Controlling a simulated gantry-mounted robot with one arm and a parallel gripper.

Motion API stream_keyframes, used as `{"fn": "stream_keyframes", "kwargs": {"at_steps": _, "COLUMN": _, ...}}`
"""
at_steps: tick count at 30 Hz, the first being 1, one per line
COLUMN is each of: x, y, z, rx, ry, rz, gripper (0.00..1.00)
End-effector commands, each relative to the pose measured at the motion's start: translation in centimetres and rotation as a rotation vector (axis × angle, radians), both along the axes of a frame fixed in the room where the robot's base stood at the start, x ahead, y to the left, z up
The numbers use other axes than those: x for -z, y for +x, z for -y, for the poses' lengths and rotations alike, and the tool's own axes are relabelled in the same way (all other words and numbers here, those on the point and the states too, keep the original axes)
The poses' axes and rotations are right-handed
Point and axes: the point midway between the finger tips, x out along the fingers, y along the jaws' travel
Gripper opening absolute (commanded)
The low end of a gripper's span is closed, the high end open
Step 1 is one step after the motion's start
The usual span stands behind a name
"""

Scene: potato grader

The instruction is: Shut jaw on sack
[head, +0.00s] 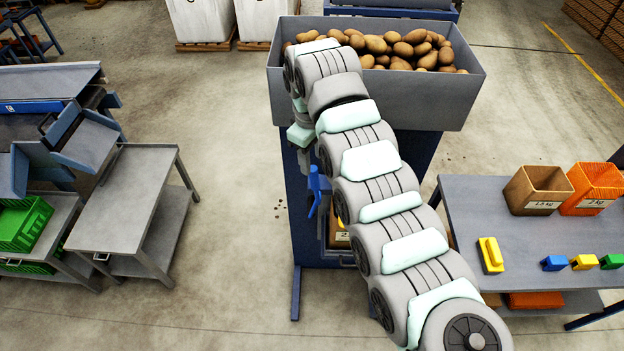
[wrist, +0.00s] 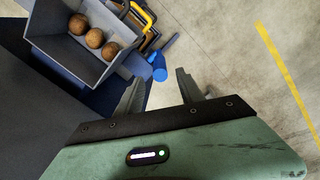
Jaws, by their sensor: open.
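A blue lever handle (head: 314,190) sticks out on the left side of the blue grader stand. In the wrist view the blue handle (wrist: 159,68) shows just beyond my open gripper (wrist: 159,78), in the gap between the fingertips. No finger is seen closed on it. A yellow and black frame (wrist: 143,17) is behind the handle; I cannot tell whether it is the jaw. A small brown and yellow part (head: 340,238) shows low in the stand, mostly hidden by my arm. I cannot make out the sack clearly.
A grey hopper (head: 440,104) full of potatoes tops the stand. A grey chute (wrist: 60,42) with three potatoes is left of my fingers. A grey table (head: 500,240) with boxes stands right, a grey cart (head: 125,205) left. Floor between cart and stand is clear.

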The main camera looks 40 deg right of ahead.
Motion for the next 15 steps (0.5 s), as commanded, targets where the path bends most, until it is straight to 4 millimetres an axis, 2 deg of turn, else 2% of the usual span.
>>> {"fn": "stream_keyframes", "kwargs": {"at_steps": 15, "x": 8.6, "y": 0.2, "z": 0.3, "rx": 0.000, "ry": 0.004, "rz": 0.002, "gripper": 0.45}}
